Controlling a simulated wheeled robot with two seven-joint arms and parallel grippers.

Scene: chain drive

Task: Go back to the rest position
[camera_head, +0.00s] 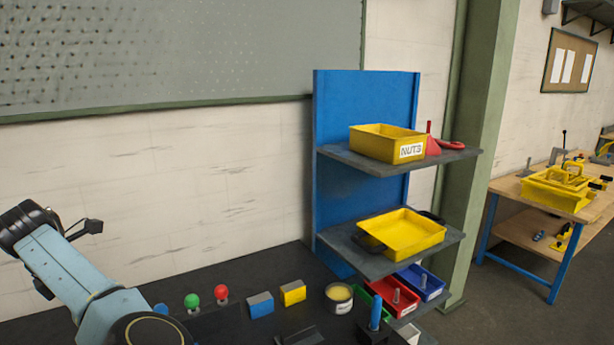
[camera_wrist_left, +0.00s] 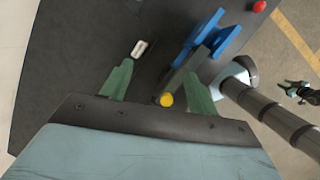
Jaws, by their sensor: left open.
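My left arm (camera_head: 70,270) comes in from the left in the head view, over the black bench; its gripper is not visible there. In the left wrist view my left gripper (camera_wrist_left: 158,70) is open, its two green fingers apart. A blue piece with a grey bar (camera_wrist_left: 203,45) lies near and partly behind the right finger. A small yellow round end (camera_wrist_left: 166,100) shows between the finger bases. I cannot tell whether either touches the fingers.
A blue rack (camera_head: 335,110) holds yellow bins (camera_head: 375,148) on grey shelves. On the bench stand green (camera_head: 191,301) and red (camera_head: 221,292) knobs, blocks (camera_head: 293,292), a tin (camera_head: 339,296) and a blue upright part (camera_head: 375,312). A small pale cylinder (camera_wrist_left: 139,48) lies near the left finger.

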